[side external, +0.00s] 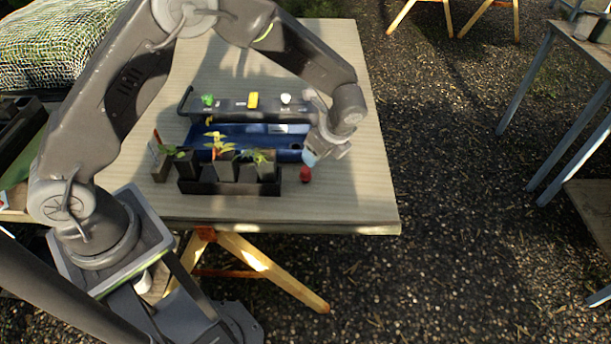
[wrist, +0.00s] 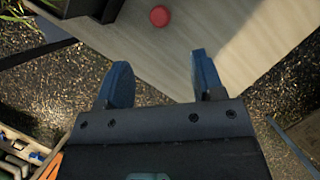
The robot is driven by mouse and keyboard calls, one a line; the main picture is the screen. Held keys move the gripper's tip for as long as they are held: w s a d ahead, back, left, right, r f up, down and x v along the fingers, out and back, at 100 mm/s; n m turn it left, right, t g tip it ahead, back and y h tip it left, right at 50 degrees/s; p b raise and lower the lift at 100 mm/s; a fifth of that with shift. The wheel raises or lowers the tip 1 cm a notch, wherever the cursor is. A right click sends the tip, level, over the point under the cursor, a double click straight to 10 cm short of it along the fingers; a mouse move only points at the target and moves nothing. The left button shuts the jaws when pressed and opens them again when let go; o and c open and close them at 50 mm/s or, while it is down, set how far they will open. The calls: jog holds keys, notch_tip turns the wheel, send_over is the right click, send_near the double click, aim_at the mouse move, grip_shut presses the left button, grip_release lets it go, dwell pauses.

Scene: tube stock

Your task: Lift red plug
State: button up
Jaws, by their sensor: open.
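The red plug (side external: 305,174) is a small red round piece standing on the wooden table, just right of the black tray of seedling pots. It also shows in the wrist view (wrist: 160,16) at the top, alone on bare wood. My gripper (side external: 310,158) is just above and beside the plug in the side view, apart from it. In the wrist view my gripper (wrist: 158,80) has its two blue fingers spread with nothing between them. The plug lies beyond the fingertips.
A black tray (side external: 229,187) with several seedling pots stands left of the plug. Behind it are a blue tray (side external: 290,154) and a dark rack (side external: 230,117) bearing green, yellow and white pieces. The table (side external: 350,200) is clear to the right, up to its edge.

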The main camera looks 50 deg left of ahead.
aim_at(307, 170)
jog(key=x, duration=1.2)
jog(key=shift+a+f, duration=0.1)
jog(key=shift+f, duration=0.05)
jog(key=c, duration=1)
